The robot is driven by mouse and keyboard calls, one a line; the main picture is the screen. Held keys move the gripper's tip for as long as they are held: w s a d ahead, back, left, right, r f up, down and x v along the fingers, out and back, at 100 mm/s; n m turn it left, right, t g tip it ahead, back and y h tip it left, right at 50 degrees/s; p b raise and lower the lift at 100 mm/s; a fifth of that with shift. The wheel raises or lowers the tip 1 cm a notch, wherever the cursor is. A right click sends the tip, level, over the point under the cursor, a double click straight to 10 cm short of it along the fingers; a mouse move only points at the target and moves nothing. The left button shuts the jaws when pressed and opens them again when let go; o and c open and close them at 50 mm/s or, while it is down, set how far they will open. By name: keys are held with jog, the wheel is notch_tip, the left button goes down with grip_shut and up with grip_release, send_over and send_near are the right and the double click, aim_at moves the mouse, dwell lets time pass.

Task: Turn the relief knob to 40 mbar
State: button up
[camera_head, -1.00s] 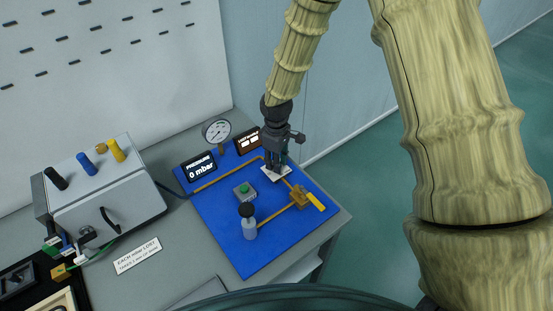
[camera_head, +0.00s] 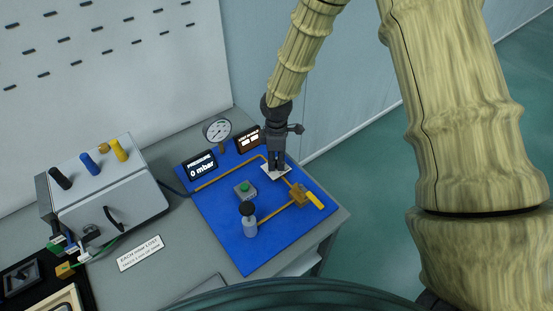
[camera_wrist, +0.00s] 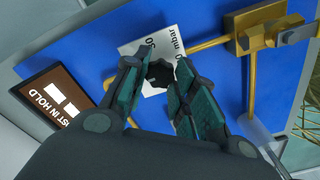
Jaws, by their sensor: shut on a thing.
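The relief knob is a small black lobed knob (camera_wrist: 160,73) on a white dial plate (camera_wrist: 138,50) with "mbar" and partly hidden numbers. My gripper (camera_wrist: 157,85) has one finger on each side of the knob and is shut on it. In the head view my gripper (camera_head: 277,169) points down onto the dial plate (camera_head: 267,173) and hides the knob. I cannot read which number the knob points to. The pressure display (camera_head: 201,167) reads 0 mbar.
The blue panel (camera_head: 225,215) carries a round gauge (camera_head: 217,131), a "LAST IN HOLD" display (camera_wrist: 56,108), a green button (camera_head: 244,188), a black-topped bottle (camera_head: 249,225) and a brass valve with a yellow lever (camera_head: 314,201). A grey box (camera_head: 110,200) stands to the left.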

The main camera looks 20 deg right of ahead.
aim_at(276, 162)
jog(key=shift+w+r, duration=0.15)
jog(key=shift+w, duration=0.1)
jog(key=o, duration=0.9)
jog(key=shift+o, duration=0.7)
jog(key=shift+s+a, duration=0.1)
notch_tip(276, 162, up, 12)
